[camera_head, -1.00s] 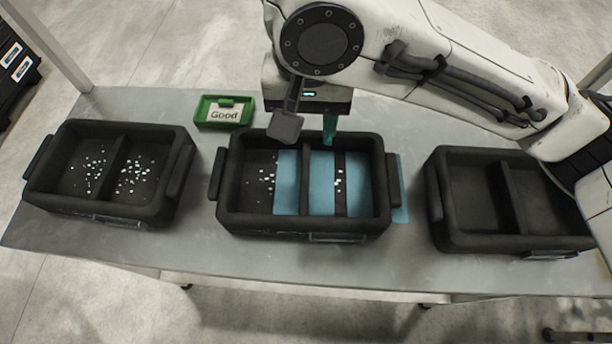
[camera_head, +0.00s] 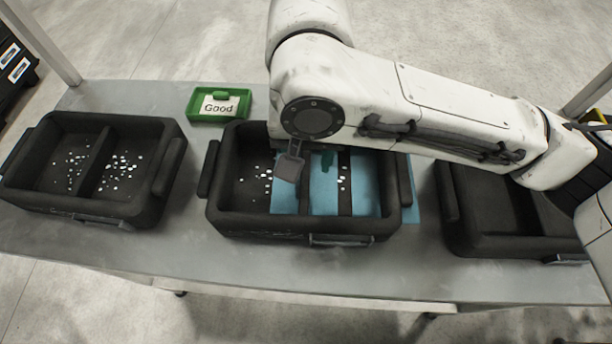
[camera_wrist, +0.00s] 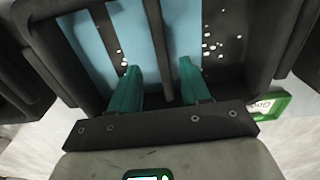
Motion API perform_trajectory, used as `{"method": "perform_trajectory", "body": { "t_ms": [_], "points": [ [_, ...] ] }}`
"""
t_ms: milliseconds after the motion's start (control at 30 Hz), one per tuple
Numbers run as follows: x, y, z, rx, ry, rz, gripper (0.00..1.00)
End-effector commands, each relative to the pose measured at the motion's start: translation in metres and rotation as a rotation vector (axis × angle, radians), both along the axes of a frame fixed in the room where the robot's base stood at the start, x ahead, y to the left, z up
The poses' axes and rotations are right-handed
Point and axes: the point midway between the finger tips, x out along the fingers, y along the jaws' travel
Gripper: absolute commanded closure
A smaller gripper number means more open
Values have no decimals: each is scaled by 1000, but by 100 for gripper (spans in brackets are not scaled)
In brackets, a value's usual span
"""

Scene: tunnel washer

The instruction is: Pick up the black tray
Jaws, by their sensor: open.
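Three black trays with two compartments each stand on the table. The middle black tray (camera_head: 265,222) holds white bits and shows light-blue bands across its floor. My gripper is over this tray, mostly hidden behind my arm in the head view. In the wrist view my gripper (camera_wrist: 158,74) is open, its two green fingers on either side of the tray's central divider (camera_wrist: 157,35). I cannot tell whether the fingers touch it. The left black tray (camera_head: 60,198) holds white bits. The right black tray (camera_head: 500,246) is partly hidden by my arm; its visible part looks empty.
A green holder with a "Good" card (camera_head: 220,106) lies behind the middle tray. The grey table (camera_head: 170,260) is clear along its front edge. Table posts (camera_head: 40,42) rise at the back corners. Gaps separate the trays.

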Motion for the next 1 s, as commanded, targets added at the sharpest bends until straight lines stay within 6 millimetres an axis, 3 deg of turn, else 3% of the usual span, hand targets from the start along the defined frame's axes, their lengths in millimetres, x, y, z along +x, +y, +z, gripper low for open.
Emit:
{"method": "perform_trajectory", "body": {
  "t_ms": [333,667,1000],
  "points": [
    [0,3,-44,-2,2,0,53],
    [0,4,-51,-1,1,0,53],
    [0,4,-51,-1,1,0,86]
  ]
}}
